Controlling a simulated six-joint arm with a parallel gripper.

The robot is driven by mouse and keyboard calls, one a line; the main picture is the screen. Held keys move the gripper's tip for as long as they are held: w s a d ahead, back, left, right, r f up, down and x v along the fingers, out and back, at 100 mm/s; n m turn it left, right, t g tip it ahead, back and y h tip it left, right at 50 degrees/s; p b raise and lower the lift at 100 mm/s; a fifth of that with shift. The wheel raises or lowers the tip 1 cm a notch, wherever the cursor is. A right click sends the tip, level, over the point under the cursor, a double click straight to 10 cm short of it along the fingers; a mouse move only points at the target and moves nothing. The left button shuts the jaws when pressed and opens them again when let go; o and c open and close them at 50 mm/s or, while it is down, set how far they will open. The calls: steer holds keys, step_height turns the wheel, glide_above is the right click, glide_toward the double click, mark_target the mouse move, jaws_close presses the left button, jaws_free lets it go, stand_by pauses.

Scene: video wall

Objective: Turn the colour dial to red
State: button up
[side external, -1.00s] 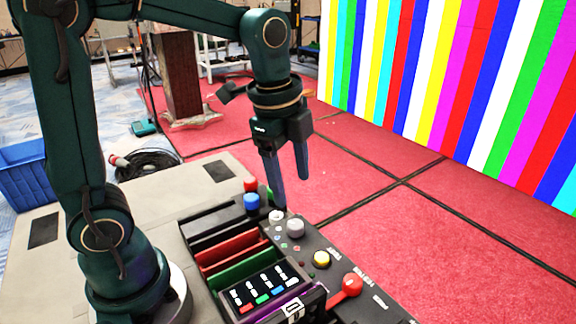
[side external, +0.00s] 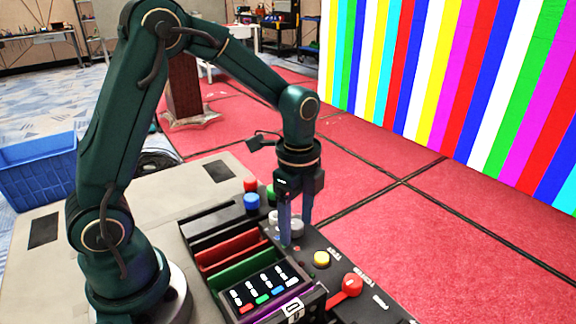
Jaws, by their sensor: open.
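A grey round dial (side external: 297,228) sits on the black control panel (side external: 330,277), with small coloured marks beside it. It is partly hidden by my gripper's near finger. A second pale knob (side external: 273,217) stands just left of it. My gripper (side external: 296,233) points down with its fingers apart, one on each side of the grey dial in this view. I cannot tell whether the fingers touch it. The dial's pointer and its current colour setting are too small or hidden to read.
A yellow button (side external: 321,258) and a red-knobbed lever (side external: 348,286) stand nearer on the panel. Blue (side external: 252,202), red (side external: 251,184) and green buttons are behind, to the left. The striped video wall (side external: 460,90) is at right.

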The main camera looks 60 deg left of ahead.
jaws_close()
steer(key=n, duration=0.5)
steer(key=shift+n, duration=0.4)
steer(key=n, duration=0.6)
steer(key=shift+w+a, duration=0.1)
steer(key=n, duration=0.6)
steer(key=shift+a+n, duration=0.1)
steer(key=shift+n, duration=0.2)
steer(key=n, duration=0.5)
steer(key=shift+n, duration=0.3)
